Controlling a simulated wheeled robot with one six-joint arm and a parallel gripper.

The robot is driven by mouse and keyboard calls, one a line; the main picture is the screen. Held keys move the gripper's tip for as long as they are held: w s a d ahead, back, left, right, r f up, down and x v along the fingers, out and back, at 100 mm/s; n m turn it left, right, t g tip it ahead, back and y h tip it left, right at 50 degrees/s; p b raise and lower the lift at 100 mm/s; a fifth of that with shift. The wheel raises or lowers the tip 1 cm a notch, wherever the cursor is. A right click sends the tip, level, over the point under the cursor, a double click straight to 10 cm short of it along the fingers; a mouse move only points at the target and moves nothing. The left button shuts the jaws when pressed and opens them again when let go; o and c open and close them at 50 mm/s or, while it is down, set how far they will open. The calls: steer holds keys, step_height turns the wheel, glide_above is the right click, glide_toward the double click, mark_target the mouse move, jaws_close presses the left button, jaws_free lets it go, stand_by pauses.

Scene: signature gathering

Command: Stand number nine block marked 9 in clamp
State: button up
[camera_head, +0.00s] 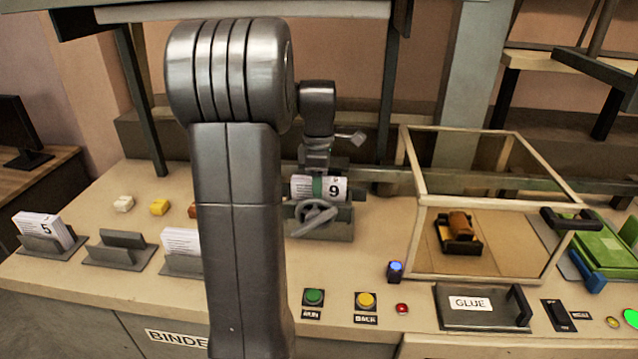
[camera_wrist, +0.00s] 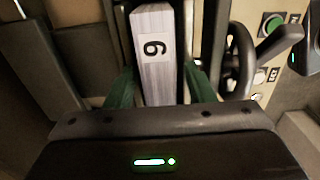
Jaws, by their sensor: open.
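The white block marked 9 (camera_head: 333,188) sits upright in the dark clamp (camera_head: 325,229), which has a round handwheel on its front. In the wrist view the block (camera_wrist: 153,60) shows its 9 label between the dark jaws of the clamp (camera_wrist: 213,40). My gripper (camera_head: 317,187) is over the clamp, with a green finger in front of the block. In the wrist view my gripper (camera_wrist: 160,88) is open, with a green finger on each side of the block. Whether the block touches the clamp's floor is hidden.
A block marked 5 (camera_head: 44,230) stands in a holder at the left. An empty-looking holder (camera_head: 120,250) and another with a white block (camera_head: 181,242) stand beside it. A glass-sided case (camera_head: 485,275) is right of the clamp. Green (camera_head: 314,297) and yellow (camera_head: 365,300) buttons lie in front.

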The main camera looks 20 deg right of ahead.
steer(key=shift+r+b, duration=0.4)
steer(key=shift+r, duration=3.55)
